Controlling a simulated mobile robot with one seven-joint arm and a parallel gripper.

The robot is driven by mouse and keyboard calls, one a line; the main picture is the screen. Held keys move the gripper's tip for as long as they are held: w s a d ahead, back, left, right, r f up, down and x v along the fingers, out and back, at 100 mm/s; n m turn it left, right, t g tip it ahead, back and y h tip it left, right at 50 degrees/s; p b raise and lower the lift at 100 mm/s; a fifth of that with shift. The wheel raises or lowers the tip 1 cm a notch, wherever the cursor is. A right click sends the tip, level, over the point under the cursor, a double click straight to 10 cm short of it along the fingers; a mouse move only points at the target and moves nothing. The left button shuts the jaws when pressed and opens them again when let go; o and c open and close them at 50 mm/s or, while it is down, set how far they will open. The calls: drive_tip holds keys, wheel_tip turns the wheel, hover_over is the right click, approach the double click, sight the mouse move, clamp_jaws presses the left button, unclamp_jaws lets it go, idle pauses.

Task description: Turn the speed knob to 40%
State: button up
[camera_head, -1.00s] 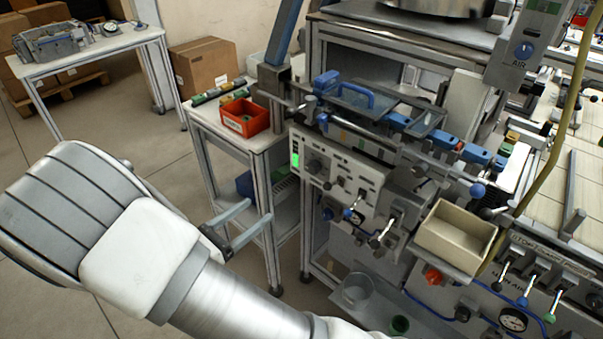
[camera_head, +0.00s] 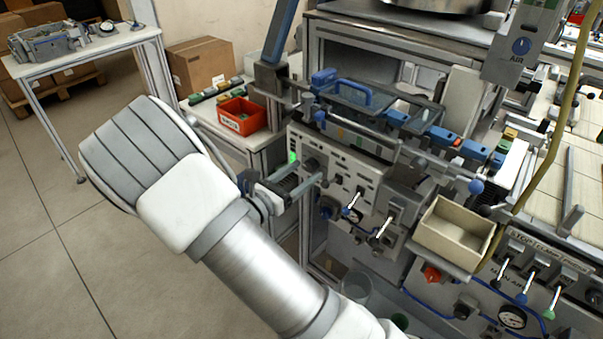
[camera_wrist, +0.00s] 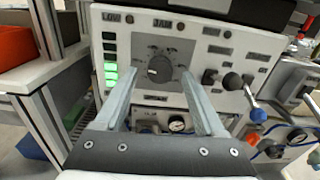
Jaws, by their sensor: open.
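The speed knob (camera_wrist: 159,69) is a dark round dial on a grey square plate in the wrist view. It sits on the light control panel (camera_wrist: 215,42), to the right of a column of lit green bars (camera_wrist: 110,73). My gripper (camera_wrist: 158,92) is open, with one finger to each side of the knob in the picture. The fingertips look short of the knob or close to it; I cannot tell the exact gap. In the head view my gripper (camera_head: 302,180) is in front of the panel's left part and hides most of the dial. The dial's markings are too small to read.
Lever switches (camera_wrist: 233,82) stick out to the right of the knob. A gauge (camera_wrist: 178,124) and blue-ended valve levers sit below. A beige bin (camera_head: 455,233) is on the right, and a red bin (camera_head: 243,116) is on the side table at the left.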

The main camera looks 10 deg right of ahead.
drive_tip(key=shift+c, duration=0.2)
clamp_jaws()
drive_tip(key=shift+m, duration=0.3)
drive_tip(key=m+b, duration=0.3)
drive_tip(key=m, duration=0.1)
drive_tip(key=shift+w+f+m, duration=0.1)
drive_tip(key=shift+f+m, duration=0.05)
drive_tip(key=shift+m, duration=0.25)
drive_tip(key=m+b, duration=0.3)
drive_tip(key=shift+m+b, duration=0.8)
drive_tip(key=shift+m, duration=0.3)
drive_tip(key=shift+r, duration=0.2)
